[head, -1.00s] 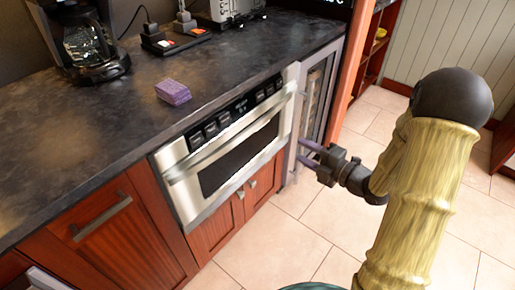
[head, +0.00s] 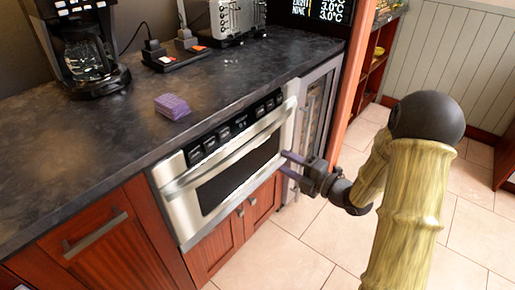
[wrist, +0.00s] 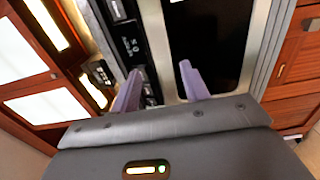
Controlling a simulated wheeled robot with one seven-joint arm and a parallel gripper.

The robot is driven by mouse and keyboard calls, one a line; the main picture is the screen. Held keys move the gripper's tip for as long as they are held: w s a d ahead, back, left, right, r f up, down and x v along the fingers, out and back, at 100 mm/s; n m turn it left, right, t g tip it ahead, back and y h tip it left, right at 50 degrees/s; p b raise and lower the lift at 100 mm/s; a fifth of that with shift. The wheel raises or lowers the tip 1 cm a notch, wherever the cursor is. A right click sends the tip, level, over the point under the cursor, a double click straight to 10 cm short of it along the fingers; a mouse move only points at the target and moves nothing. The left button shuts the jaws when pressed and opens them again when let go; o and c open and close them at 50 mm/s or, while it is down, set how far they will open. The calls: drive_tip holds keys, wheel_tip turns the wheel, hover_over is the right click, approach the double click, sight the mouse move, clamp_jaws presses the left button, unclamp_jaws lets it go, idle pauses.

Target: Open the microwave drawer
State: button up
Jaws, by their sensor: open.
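The microwave drawer (head: 182,208) is a stainless steel unit with a dark window, built in under the counter. It looks shut, its front in line with the cabinets. Its long bar handle (head: 237,150) runs across the front below the black button panel (head: 235,127). My gripper (head: 287,164) is at the right end of the drawer front, with purple fingers pointing at it. In the wrist view, my gripper (wrist: 160,85) is open, its fingers apart and nothing seen held between them. The dark window (wrist: 207,40) shows beyond the fingers. Contact with the handle cannot be told.
The dark counter (head: 60,150) above carries a coffee maker (head: 85,50), a purple sponge-like block (head: 172,106) and a toaster (head: 238,18). Red wood cabinets (head: 115,240) flank and underlie the drawer. The tiled floor (head: 285,245) in front is clear.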

sight(253, 145)
drive_tip(key=x, duration=1.1)
drive_tip(key=shift+w+a+b, duration=0.2)
drive_tip(key=shift+a+b, duration=0.1)
drive_tip(key=shift+b, duration=0.1)
clamp_jaws()
